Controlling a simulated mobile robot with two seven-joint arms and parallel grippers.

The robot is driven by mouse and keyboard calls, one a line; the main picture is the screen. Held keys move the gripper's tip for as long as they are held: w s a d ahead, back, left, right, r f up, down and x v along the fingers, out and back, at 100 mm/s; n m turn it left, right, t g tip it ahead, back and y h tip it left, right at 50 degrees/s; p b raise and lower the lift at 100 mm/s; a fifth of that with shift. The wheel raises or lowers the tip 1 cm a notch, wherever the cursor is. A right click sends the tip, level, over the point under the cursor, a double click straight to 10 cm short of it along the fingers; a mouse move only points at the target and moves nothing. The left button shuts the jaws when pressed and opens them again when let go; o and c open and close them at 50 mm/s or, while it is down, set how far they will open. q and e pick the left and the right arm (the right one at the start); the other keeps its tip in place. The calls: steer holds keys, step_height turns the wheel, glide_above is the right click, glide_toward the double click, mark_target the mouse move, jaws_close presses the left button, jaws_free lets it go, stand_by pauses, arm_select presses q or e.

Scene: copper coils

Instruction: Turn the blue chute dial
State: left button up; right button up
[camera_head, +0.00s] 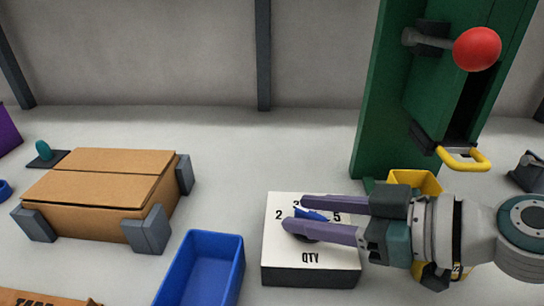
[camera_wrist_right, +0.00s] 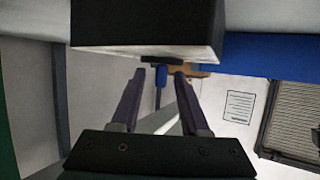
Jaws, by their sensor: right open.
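The blue dial (camera_head: 312,214) is a pointer on the white top of a dark-sided box (camera_head: 310,276) marked QTY, with the numbers 2, 3 and 5 showing. My right gripper (camera_head: 294,214) reaches in from the right, its two purple fingers open, one on each side of the dial. Whether either finger touches it cannot be told. The fingers hide part of the dial and its markings. In the right wrist view, a blue piece (camera_wrist_right: 161,82) shows between the fingertips of my right gripper (camera_wrist_right: 160,73). My left gripper is out of view.
A green machine (camera_head: 391,100) with a red ball lever (camera_head: 477,49) and yellow handle (camera_head: 464,159) stands behind. A yellow container (camera_head: 428,181) is by its foot. A blue bin (camera_head: 203,270) and a cardboard box (camera_head: 90,190) with grey corner blocks are left.

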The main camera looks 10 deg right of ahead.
jaws_close()
stand_by(0.3)
stand_by(0.3)
